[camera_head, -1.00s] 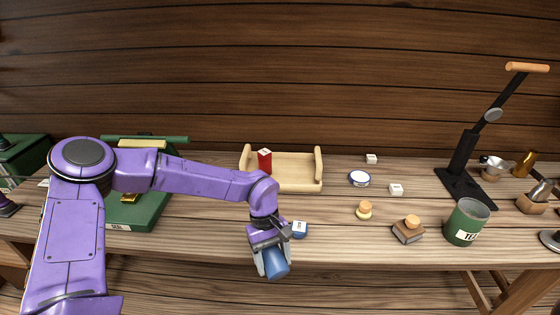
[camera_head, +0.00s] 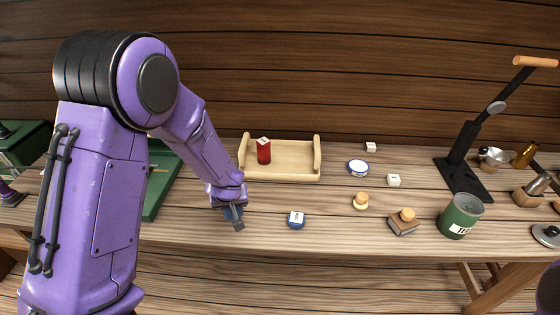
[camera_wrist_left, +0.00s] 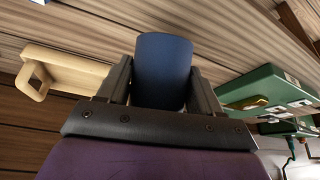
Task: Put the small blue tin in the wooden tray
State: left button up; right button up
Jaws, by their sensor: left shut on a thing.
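My left gripper (camera_head: 236,222) is shut on a blue cylindrical tin (camera_wrist_left: 163,70), which sits between its two fingers in the left wrist view. In the head view the gripper and arm hide most of the tin, and only a bit of blue shows. They are over the bench, in front of and left of the wooden tray (camera_head: 285,177). The tray is light wood with raised ends, and it also shows in the left wrist view (camera_wrist_left: 75,68). A red tin (camera_head: 264,151) with a white top stands in its left part. My right gripper is out of view.
A low blue piece (camera_head: 296,221) with a white label lies in front of the tray. Right of the tray are a blue-and-white round tin (camera_head: 358,167), cork-topped pieces, a green canister (camera_head: 460,216) and a black press (camera_head: 463,165). A green case (camera_head: 160,180) stands left, partly behind my arm.

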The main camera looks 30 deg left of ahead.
aim_at(296, 163)
jog(key=i, duration=1.15)
jog(key=z, duration=0.2)
